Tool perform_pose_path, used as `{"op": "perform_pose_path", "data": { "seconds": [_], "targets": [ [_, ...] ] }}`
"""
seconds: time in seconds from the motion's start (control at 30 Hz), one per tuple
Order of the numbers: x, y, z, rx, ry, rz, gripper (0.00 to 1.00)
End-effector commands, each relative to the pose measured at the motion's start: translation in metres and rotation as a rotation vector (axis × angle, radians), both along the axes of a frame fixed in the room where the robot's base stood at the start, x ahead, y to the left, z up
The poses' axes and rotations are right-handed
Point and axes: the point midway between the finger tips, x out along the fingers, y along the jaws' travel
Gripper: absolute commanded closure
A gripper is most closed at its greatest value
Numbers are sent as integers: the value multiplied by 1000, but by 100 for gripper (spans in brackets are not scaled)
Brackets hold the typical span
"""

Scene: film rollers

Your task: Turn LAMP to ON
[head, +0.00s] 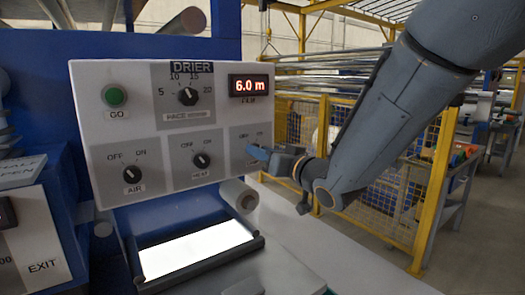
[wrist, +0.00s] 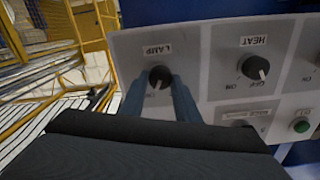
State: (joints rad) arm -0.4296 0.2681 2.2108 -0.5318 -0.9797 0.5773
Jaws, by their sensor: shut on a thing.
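The LAMP knob (wrist: 159,74) is a dark round dial on the grey DRIER panel (head: 125,75). The wrist view shows it upside down, with its label above it. My gripper (head: 256,153) reaches the panel's lower right dial from the right, and hides that knob in the head view. In the wrist view my gripper's two blue fingers (wrist: 160,83) stand on either side of the LAMP knob, shut on it. A small pale mark shows on the knob, but the fingers cover part of the dial, and I cannot tell which setting it points to.
The HEAT knob (head: 202,160) and AIR knob (head: 132,174) both point toward OFF. A roller (head: 238,195) and a bright white plate (head: 195,250) lie below.

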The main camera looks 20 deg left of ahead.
Motion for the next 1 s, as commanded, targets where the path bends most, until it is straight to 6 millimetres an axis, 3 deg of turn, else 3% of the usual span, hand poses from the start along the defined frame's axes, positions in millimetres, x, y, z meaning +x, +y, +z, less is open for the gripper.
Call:
{"op": "perform_pose_path", "data": {
  "seconds": [0.63,0.67,0.77,1.0],
  "targets": [
    [-1,1,-3,32,46,3,93],
    [-1,1,-3,32,46,3,69],
    [-1,0,-3,32,46,2,53],
    [0,-1,-1,34,43,0,52]
  ]
}}
